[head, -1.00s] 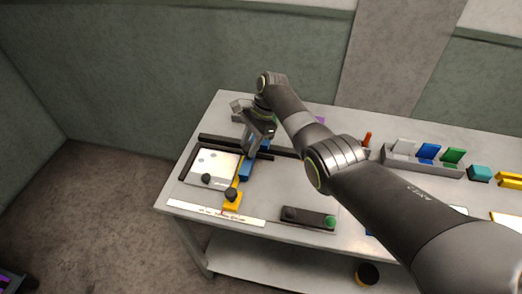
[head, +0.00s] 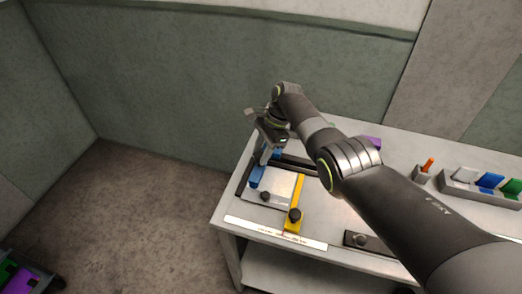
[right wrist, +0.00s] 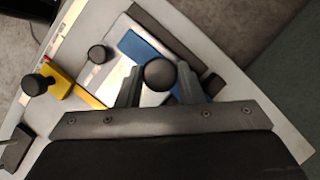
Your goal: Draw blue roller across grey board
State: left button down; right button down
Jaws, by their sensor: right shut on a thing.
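The blue roller (head: 258,174) lies across the left end of the pale grey board (head: 283,184). My right gripper (head: 266,151) is above the roller. In the right wrist view, my right gripper's fingers (right wrist: 160,82) are shut on the black knob that stands over the blue roller (right wrist: 140,47). The grey board (right wrist: 100,74) shows beside the roller there, with a small black knob on it. Part of the roller is hidden by the gripper and its knob. My left gripper is in neither view.
A yellow bar (head: 299,190) with a black knob lies along the board's right side. Dark rails (head: 293,160) edge the board. A white printed strip (head: 275,233) lies at the table's front edge. A rack of coloured pieces (head: 490,184) stands at right.

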jog(key=c, duration=1.3)
grip_release()
jog(key=shift+c, duration=0.2)
jog(key=o, duration=0.4)
jog(key=shift+d, duration=0.1)
jog(key=shift+r, duration=0.3)
jog(key=b+v, duration=0.1)
jog(key=v, duration=1.5)
jog(key=shift+w+d+r, duration=0.1)
jog(key=shift+d+r, duration=0.2)
